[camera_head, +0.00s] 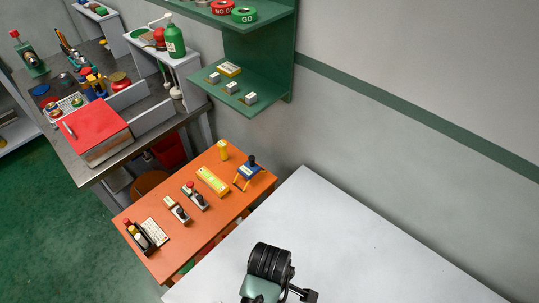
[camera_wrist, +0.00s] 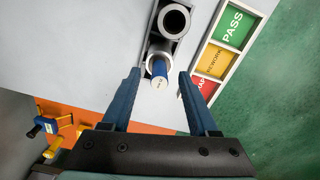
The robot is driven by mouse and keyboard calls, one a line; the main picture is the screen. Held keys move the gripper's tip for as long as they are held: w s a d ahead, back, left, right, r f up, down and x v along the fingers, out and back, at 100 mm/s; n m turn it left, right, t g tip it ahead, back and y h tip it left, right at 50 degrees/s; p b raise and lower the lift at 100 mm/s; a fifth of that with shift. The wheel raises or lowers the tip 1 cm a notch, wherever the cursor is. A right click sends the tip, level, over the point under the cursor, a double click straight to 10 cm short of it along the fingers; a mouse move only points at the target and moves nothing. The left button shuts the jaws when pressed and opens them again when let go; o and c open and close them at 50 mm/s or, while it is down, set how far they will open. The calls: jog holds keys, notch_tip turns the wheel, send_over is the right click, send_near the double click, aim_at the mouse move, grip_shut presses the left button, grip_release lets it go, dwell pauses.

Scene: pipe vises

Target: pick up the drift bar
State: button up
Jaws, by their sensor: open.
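A blue cylinder with a pale marked end, which looks like the drift bar (camera_wrist: 159,69), shows in the wrist view. It sticks out of a light grey ring toward the camera. My gripper (camera_wrist: 159,72) is open, with one blue finger on each side of the bar. Gaps show between the bar and both fingers, so they appear apart from it. A dark round pipe mouth (camera_wrist: 174,20) sits just above the ring in a dark holder. In the head view my arm covers part of the pale bench, and the bar cannot be made out there.
A tray with green PASS, yellow REWORK and red panels (camera_wrist: 217,64) lies right of the bar. The orange table (camera_head: 183,238) holds small tools and boxes. The pale bench (camera_head: 365,240) is otherwise mostly clear. A green shelf (camera_head: 270,72) hangs on the wall.

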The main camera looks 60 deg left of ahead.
jog(key=shift+f, duration=0.95)
grip_shut()
dwell(0.7)
